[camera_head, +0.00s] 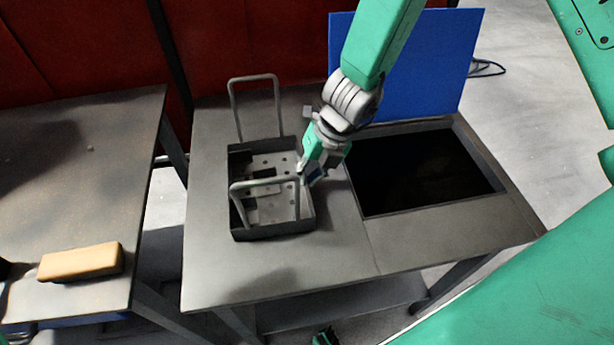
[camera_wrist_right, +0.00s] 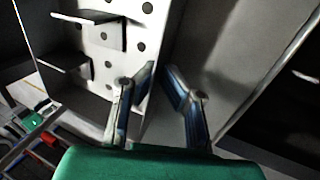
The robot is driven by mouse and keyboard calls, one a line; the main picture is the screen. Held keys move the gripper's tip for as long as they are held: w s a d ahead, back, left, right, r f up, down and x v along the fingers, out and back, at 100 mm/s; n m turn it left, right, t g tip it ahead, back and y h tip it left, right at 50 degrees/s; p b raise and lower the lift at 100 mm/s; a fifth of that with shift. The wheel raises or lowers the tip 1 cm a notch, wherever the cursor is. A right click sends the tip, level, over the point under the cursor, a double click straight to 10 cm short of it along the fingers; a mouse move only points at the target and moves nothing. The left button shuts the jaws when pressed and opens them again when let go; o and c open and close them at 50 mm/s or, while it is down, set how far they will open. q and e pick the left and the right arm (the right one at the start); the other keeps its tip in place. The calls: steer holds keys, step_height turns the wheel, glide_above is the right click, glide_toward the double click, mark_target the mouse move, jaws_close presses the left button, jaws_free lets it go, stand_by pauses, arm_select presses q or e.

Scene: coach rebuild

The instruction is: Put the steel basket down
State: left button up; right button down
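The steel basket (camera_head: 272,229) is an open rectangular box with a perforated floor and two tall wire handles. In the head view it appears to stand level on the grey metal bench (camera_head: 330,255), left of the dark opening. My right gripper (camera_head: 308,174) is at the basket's right side, by the near handle. In the right wrist view the gripper (camera_wrist_right: 158,85) has its two fingers apart. The basket's perforated floor (camera_wrist_right: 95,75) and wall show beside and behind the left finger. Contact with the basket is not clear. My left gripper is not seen.
A dark rectangular tank opening (camera_head: 425,172) is in the bench's right half, with a blue upright lid (camera_head: 445,70) behind it. A second table (camera_head: 70,190) stands left across a narrow gap, with a tan block (camera_head: 82,262) on it. The bench front is clear.

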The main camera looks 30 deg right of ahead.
steer(key=c, duration=1.7)
jaws_free()
steer(key=shift+s, duration=0.1)
steer(key=shift+a, duration=0.25)
steer(key=shift+r, duration=0.25)
steer(key=p+v, duration=0.4)
steer(key=v, duration=0.7)
steer(key=shift+d+r, duration=0.2)
steer(key=shift+r, duration=0.15)
steer(key=shift+d, duration=0.15)
steer(key=shift+s+f, duration=0.1)
steer(key=shift+s, duration=0.05)
